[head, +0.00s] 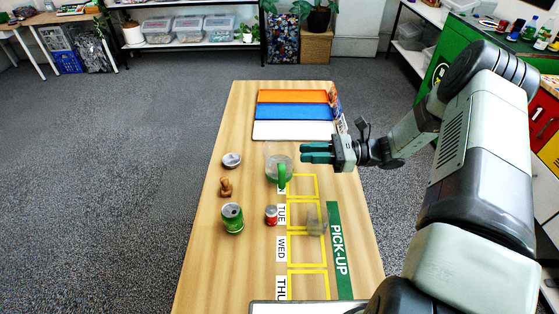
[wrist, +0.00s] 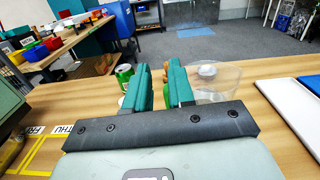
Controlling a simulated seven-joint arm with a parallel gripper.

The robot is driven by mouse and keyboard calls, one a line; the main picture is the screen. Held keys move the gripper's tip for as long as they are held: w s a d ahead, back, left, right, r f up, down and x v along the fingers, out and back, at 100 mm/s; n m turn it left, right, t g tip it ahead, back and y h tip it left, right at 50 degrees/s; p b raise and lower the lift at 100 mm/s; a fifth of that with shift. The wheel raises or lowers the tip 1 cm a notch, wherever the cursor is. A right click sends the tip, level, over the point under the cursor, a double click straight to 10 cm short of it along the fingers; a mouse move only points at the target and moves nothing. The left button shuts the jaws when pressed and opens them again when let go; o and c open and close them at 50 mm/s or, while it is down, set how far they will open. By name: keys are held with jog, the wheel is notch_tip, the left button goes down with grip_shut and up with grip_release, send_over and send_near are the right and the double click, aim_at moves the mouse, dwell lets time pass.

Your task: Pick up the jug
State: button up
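The jug (head: 271,163) is clear with a green handle (head: 282,175) and stands upright on the table, near the middle. In the wrist view the clear jug (wrist: 228,82) is just right of the fingers, and its lower part is partly hidden by my gripper. My gripper (head: 303,153) is to the right of the jug in the head view, with its fingers pointing left toward it. In the wrist view my gripper (wrist: 158,75) shows a gap between its two teal fingers. It is open and empty, apart from the jug as far as I can tell.
Left of the jug are a round tin (head: 232,160), a wooden figure (head: 226,187) and a green can (head: 232,213). A small red can (head: 271,215) and a clear glass (head: 317,220) stand nearer. Orange, blue and white panels (head: 293,130) lie behind the jug.

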send_near(282, 187)
jog(key=a, duration=0.1)
jog(key=a+r, duration=0.1)
jog(key=a, duration=0.1)
jog(key=shift+w+a, duration=0.15)
jog(key=shift+a, duration=0.1)
jog(key=a, duration=0.6)
jog(key=shift+a, duration=0.3)
grip_shut()
